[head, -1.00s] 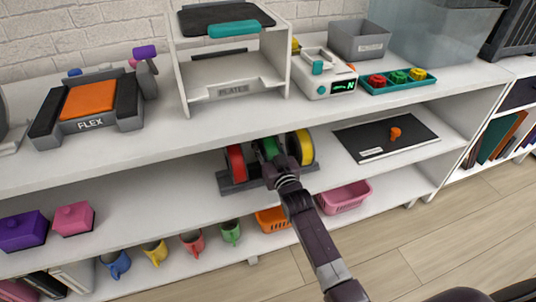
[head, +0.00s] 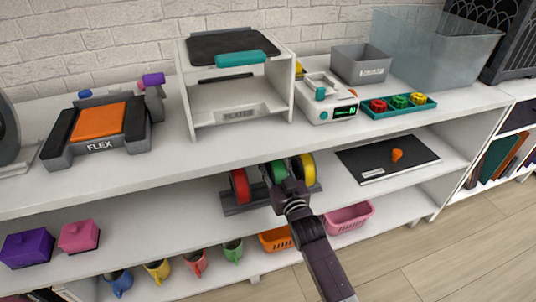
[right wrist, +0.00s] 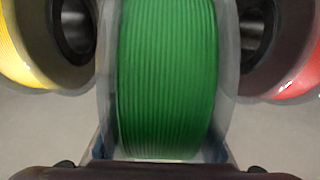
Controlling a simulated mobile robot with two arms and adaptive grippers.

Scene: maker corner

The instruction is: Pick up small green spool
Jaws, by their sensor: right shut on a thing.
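The green spool (head: 277,172) stands in a dark rack on the middle shelf, between a red spool (head: 240,186) and a yellow spool (head: 307,170). My right gripper (head: 284,187) reaches in from the front and is shut on the green spool. In the right wrist view the green spool (right wrist: 167,80) fills the middle, with a gripper finger low on each side of it. My gripper hides its lower front in the head view. I cannot tell whether it is lifted off the rack. My left gripper is not in view.
The dark rack (head: 238,208) sits under the upper shelf board (head: 160,160), close above the spools. A dark mat (head: 370,167) with an orange piece lies to the right. Mugs, an orange basket (head: 275,240) and a pink basket (head: 348,218) stand below.

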